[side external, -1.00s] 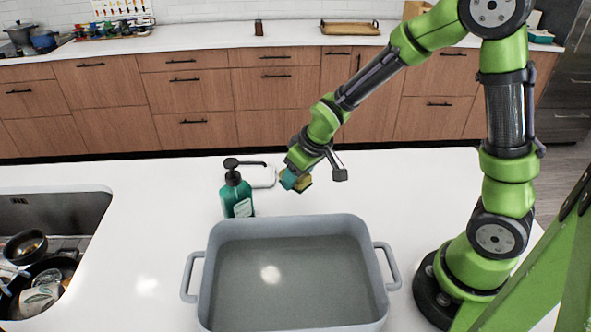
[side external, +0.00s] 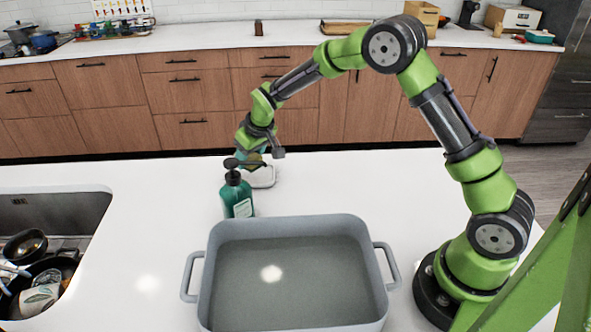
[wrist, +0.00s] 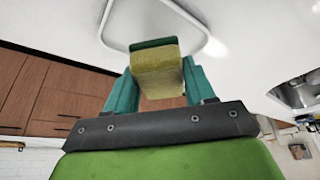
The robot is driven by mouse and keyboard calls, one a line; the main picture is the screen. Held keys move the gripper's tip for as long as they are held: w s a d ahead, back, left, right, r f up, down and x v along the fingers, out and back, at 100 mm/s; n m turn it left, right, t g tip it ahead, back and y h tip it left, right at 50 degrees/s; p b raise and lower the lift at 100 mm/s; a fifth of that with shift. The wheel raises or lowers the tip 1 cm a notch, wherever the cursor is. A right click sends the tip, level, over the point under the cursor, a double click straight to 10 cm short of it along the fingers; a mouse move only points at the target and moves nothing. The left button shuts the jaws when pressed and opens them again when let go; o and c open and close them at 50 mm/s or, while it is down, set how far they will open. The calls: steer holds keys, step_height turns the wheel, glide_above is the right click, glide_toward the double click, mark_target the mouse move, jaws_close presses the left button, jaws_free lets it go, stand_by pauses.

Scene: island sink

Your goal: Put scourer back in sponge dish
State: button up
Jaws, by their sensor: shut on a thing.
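The scourer, a yellow sponge block with a green face (wrist: 158,72), is between the teal fingers of my gripper (wrist: 160,80) in the wrist view. My gripper is shut on it. In the side view my gripper (side external: 252,156) is at the far edge of the counter, behind the soap bottle's pump, with the scourer mostly hidden there. The sponge dish, white with a raised rim (side external: 264,182), is just below the gripper. Its pale rim also shows in the wrist view (wrist: 104,18), beyond the scourer. I cannot tell whether the scourer touches the dish.
A green soap bottle with a black pump (side external: 237,197) stands in front of the dish, close to my gripper. A large grey basin (side external: 213,258) with two handles fills the front middle. A sink (side external: 50,207) with dishes is at left.

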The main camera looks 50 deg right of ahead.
steer(key=shift+s+f, duration=0.15)
steer(key=shift+f, duration=1.05)
steer(key=shift+f, duration=0.1)
steer(key=shift+f, duration=0.1)
steer(key=o, duration=1.1)
steer(key=v, duration=1.7)
steer(key=s+r+m+t+y, duration=0.1)
steer(key=s+r, duration=0.3)
steer(key=s, duration=0.3)
steer(key=s+r+m, duration=0.1)
steer(key=s+r, duration=0.3)
steer(key=s, duration=0.3)
steer(key=s+a+f+m+t+y, duration=0.1)
steer(key=s+a+m, duration=0.1)
steer(key=s, duration=1)
steer(key=shift+f+t, duration=0.15)
steer(key=shift+t, duration=0.15)
